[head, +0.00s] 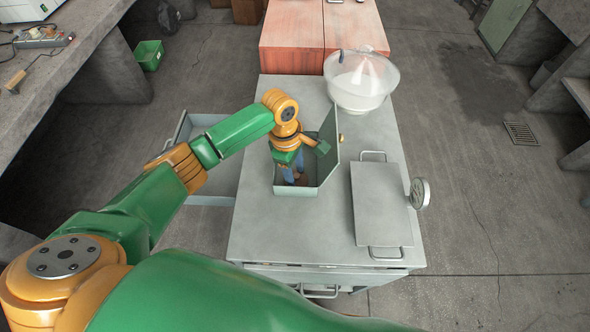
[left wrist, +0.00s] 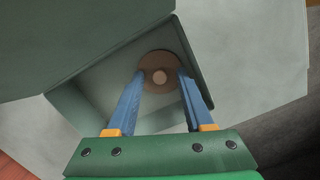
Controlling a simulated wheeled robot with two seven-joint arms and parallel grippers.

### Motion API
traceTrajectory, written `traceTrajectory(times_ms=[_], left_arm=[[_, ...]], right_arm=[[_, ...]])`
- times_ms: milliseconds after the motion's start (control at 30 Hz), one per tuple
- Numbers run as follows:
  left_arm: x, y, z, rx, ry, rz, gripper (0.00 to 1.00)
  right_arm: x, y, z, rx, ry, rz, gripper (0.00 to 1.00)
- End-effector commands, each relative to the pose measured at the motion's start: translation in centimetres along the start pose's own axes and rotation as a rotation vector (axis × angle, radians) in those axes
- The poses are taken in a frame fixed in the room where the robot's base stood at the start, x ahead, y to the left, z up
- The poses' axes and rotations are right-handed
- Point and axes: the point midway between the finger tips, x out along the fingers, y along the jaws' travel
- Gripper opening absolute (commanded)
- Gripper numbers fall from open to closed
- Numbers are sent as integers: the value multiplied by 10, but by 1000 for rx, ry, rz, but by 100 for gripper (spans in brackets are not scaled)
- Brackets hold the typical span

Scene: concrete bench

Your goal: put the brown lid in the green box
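The green box (head: 326,168) is grey-green and stands on the bench with its hinged cover raised on the right. The left wrist view also shows the box's inner wall (left wrist: 85,90). My left gripper (head: 297,176) points down into the box. In the left wrist view its two blue fingers (left wrist: 163,82) are spread wide. The round brown lid (left wrist: 159,60), with a paler knob, lies inside the box beyond the fingertips, between them in the picture. The fingers hide parts of its edges. Whether a fingertip touches its rim cannot be told. My right gripper is out of view.
A clear bowl (head: 361,80) stands at the bench's back right. A grey tray-like plate with handles (head: 380,205) and a round gauge (head: 419,193) are to the right. An open drawer (head: 207,200) juts out left. The bench top (head: 262,225) near the box is clear.

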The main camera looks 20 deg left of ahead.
Motion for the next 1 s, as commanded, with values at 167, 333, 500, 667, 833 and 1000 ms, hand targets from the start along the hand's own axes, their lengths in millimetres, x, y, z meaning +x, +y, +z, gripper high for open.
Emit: traceTrajectory(times_ms=[167,333,500,667,833,1000], left_arm=[[0,0,0,0,0,0,51],[-12,1,0,1,0,3,51],[-58,2,0,2,0,6,51],[-99,1,0,1,0,4,51],[-120,1,0,0,0,1,51],[-123,0,0,0,0,-1,51]], right_arm=[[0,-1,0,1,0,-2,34],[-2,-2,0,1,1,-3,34],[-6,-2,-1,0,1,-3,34],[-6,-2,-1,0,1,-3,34],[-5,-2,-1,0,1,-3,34],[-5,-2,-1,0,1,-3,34]])
